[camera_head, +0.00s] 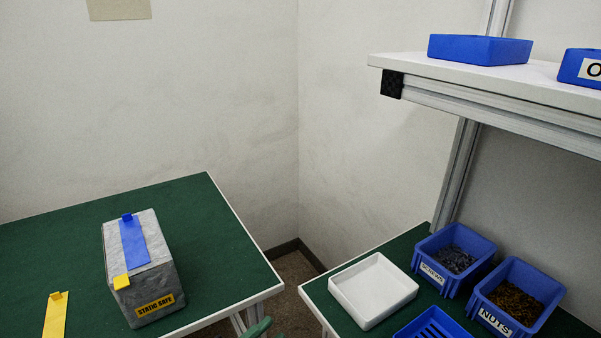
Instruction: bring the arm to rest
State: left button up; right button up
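I see neither of my grippers and no clear part of my arms in the head view. A grey box (163,282) with a yellow "STATIC SAFE" label (155,305) stands on the green-topped left table (215,235). A blue strip (133,240) lies along its top, with a small blue block at the strip's far end. A small yellow block (121,282) sits at the box's front left edge. A yellow strip (55,318) with a yellow block on its end lies on the table at the lower left, cut off by the frame.
On the right bench are a white tray (341,285), a blue bin of grey parts (435,279), a blue "NUTS" bin (490,319) and a slotted blue tray (409,335). A shelf (410,66) with blue bins overhangs it. A gap separates the tables; a green piece (259,328) shows there.

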pick_arm(q)
jog(key=s+a+f+n+g+y, duration=0.1)
jog(key=s+a+f+n+y, duration=0.3)
jog(key=s+f+n, duration=0.2)
jog(key=s+a+f+n+g+y, duration=0.2)
jog(key=s+a+f+n+y, duration=0.3)
jog(key=s+f+n, duration=0.2)
jog(key=s+a+f+n+g+y+p, duration=0.1)
jog(key=s+a+f+n+y, duration=0.4)
jog(key=s+f, duration=0.5)
jog(key=shift+s+f+n+g, duration=0.25)
jog(key=shift+s+n+g, duration=0.15)
jog(key=shift+s+n, duration=0.55)
pick_arm(e)
jog(key=shift+w+r, duration=0.7)
jog(key=shift+r, duration=0.25)
pick_arm(q)
jog(key=shift+w, duration=0.1)
pick_arm(e)
jog(key=shift+d, duration=0.1)
